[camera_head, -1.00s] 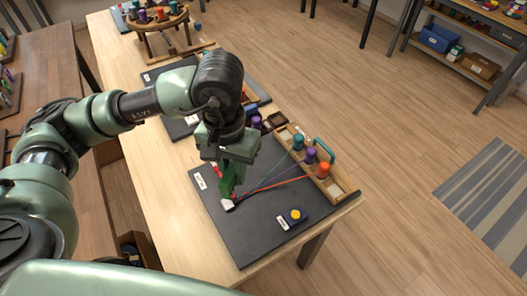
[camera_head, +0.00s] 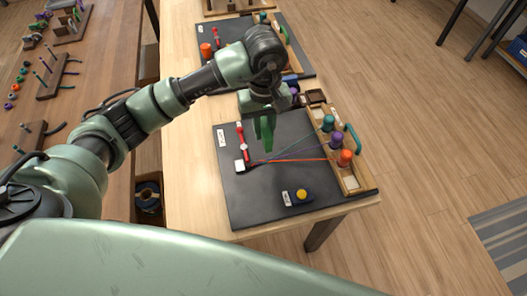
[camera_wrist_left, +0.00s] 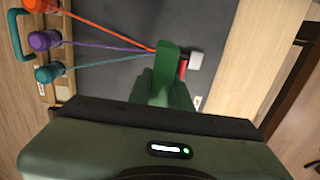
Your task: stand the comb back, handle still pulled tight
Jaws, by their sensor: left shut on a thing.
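Orange, purple and teal cords run taut from spools on the wooden rack to a small white block (camera_head: 240,165), seemingly the handle end. A red bar (camera_head: 239,130) with a pale round part lies beside it on the board. The comb's lower end is above the cords; contact cannot be told. My right gripper is not in view.
The wooden rack (camera_head: 351,184) holds teal (camera_head: 328,122), purple (camera_head: 336,138) and orange (camera_head: 345,158) spools along the board's right side. Another dark board lies behind.

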